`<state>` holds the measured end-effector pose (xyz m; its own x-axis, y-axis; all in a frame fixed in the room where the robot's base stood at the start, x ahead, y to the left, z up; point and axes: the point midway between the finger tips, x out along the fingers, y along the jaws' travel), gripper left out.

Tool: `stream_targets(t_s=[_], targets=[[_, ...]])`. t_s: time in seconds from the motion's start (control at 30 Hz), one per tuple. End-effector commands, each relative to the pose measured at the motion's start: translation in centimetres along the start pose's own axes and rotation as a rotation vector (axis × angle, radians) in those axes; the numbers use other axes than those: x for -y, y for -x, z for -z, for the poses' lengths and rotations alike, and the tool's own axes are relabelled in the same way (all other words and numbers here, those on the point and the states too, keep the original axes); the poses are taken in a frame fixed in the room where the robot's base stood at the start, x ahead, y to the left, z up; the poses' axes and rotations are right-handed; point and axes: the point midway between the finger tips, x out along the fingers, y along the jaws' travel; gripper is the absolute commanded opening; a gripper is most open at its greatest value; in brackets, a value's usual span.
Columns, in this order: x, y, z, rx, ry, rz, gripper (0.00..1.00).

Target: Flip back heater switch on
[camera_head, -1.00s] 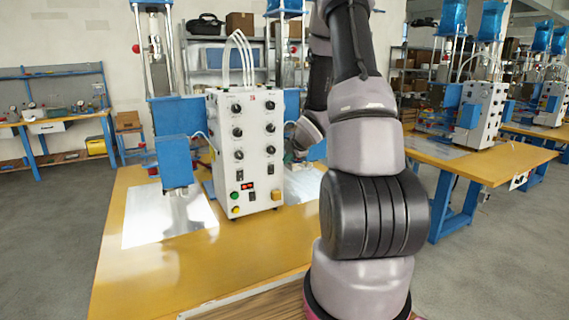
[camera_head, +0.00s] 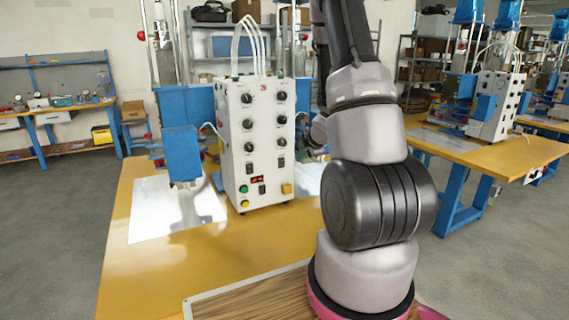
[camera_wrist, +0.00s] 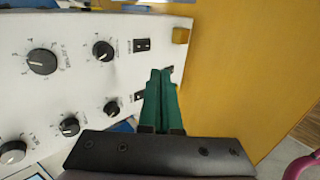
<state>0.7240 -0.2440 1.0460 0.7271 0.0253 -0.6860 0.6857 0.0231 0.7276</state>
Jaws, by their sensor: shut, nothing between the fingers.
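The white control box (camera_head: 263,132) stands on the yellow table, with black knobs and small switches on the face toward the head camera. In the wrist view, a white panel (camera_wrist: 75,85) fills the left, with several black knobs. It carries two small black rocker switches, one higher (camera_wrist: 142,45) and one lower (camera_wrist: 139,96); their labels and positions are too small to read. My gripper (camera_wrist: 167,72) is shut and empty, its green fingers close over the panel's edge, right beside the lower switch. I cannot tell whether it touches. In the head view the fingertips are hidden.
A yellow knob (camera_wrist: 181,35) sticks out near the gripper tips at the panel's edge. The blue press head (camera_head: 181,155) stands left of the box over a shiny metal plate (camera_head: 150,215).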

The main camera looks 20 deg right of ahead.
Motion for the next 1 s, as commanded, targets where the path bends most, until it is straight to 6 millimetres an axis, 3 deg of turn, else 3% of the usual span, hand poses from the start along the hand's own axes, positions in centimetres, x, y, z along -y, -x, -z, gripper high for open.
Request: stream_targets(t_s=[0.27, 0.77, 1.0], targets=[[0.0, -0.8, 0.0, 0.0, 0.0, 0.0, 0.0], [0.1, -10.5, 0.0, -0.001, 0.001, 0.001, 0.0], [-2.0, -12.8, 0.0, -0.001, 0.002, -0.001, 0.0]])
